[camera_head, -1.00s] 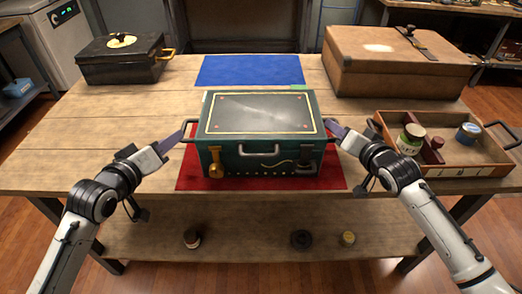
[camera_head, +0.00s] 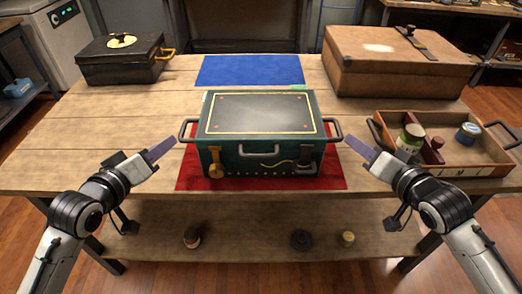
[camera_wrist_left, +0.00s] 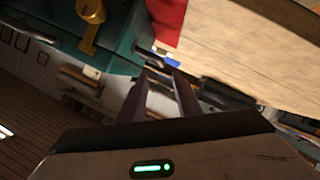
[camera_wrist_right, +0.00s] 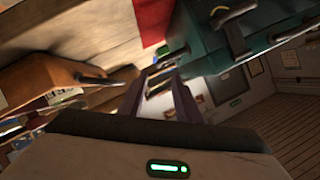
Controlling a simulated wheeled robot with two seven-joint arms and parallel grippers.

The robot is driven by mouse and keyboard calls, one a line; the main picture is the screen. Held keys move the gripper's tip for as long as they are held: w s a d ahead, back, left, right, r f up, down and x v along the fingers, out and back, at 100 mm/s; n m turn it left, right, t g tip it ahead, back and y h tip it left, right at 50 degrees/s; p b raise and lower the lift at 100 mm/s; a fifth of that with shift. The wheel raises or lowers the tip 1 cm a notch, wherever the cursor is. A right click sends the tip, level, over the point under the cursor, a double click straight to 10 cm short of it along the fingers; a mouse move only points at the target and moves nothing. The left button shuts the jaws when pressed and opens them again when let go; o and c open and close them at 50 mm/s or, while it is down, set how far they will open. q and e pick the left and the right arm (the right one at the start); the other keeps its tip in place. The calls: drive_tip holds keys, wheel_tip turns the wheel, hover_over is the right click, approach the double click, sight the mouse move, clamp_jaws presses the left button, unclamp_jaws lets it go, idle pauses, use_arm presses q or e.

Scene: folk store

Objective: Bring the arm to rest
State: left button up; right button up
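My left gripper (camera_head: 171,143) is just off the left end of the green toolbox (camera_head: 262,115). My right gripper (camera_head: 351,144) is just off its right end. Both are empty; each wrist view shows two fingers with a gap between them, at the left gripper (camera_wrist_left: 159,80) and the right gripper (camera_wrist_right: 160,80). The toolbox sits closed on the red mat (camera_head: 195,183), its left handle (camera_head: 183,131) and right handle (camera_head: 338,131) free of my fingers. It also shows in the left wrist view (camera_wrist_left: 110,50) and right wrist view (camera_wrist_right: 205,50).
A blue mat (camera_head: 250,70) lies bare behind the toolbox. A black case (camera_head: 120,68) is at back left, a brown suitcase (camera_head: 395,72) at back right. A wooden tray (camera_head: 470,170) with jars stands at right, near my right arm. A lower shelf (camera_head: 260,235) holds small items.

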drive_tip(key=shift+s+d+r, duration=0.1)
drive_tip(key=shift+s+r, duration=0.1)
drive_tip(key=shift+s, duration=0.35)
